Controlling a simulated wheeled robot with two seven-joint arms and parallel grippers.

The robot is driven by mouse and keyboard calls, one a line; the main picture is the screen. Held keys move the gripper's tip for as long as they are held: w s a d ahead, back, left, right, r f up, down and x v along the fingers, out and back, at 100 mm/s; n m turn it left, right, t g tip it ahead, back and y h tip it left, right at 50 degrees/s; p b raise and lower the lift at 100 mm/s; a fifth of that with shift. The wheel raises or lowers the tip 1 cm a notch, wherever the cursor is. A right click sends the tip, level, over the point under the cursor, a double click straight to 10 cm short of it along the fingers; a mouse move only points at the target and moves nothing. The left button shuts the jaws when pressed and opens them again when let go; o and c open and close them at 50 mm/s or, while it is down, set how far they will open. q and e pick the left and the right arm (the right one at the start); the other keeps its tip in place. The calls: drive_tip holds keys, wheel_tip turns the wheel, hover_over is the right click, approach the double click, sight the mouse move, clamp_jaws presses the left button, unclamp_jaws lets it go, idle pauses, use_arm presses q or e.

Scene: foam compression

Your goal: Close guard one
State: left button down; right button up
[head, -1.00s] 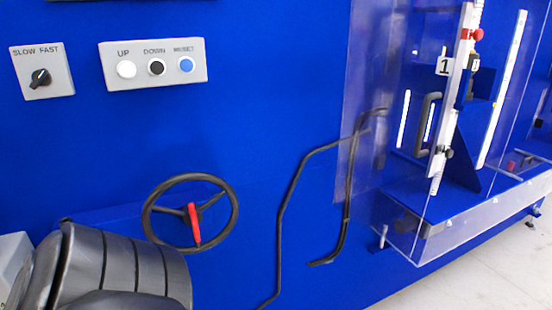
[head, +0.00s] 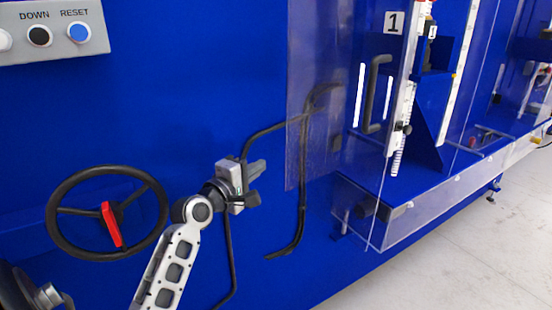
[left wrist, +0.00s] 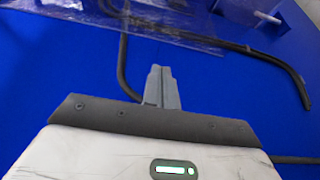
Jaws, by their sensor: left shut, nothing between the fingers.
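Guard one is the clear panel with a dark vertical handle (head: 376,94) beside the label "1" (head: 394,22). A clear sheet (head: 310,150) stands out to the left of the handle, in front of the blue wall; I cannot tell whether it is the same panel. My left gripper (head: 260,180) is shut and empty, in front of the blue wall, left of the clear sheet and well short of the handle. In the left wrist view its fingers (left wrist: 161,88) are together, and a clear panel edge (left wrist: 120,25) lies ahead. My right gripper is not in view.
Bent black tubes (head: 303,190) run down the wall close to my left gripper. A handwheel with a red grip (head: 112,225) is at left, below the button box (head: 50,35). A clear lower box (head: 400,222) juts out at right. Grey floor (head: 440,260) lies free at lower right.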

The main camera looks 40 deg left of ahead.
sight(276, 156)
use_arm(q)
drive_tip(key=w, duration=0.8)
drive_tip(key=shift+w+a, duration=0.15)
drive_tip(key=shift+a, duration=0.05)
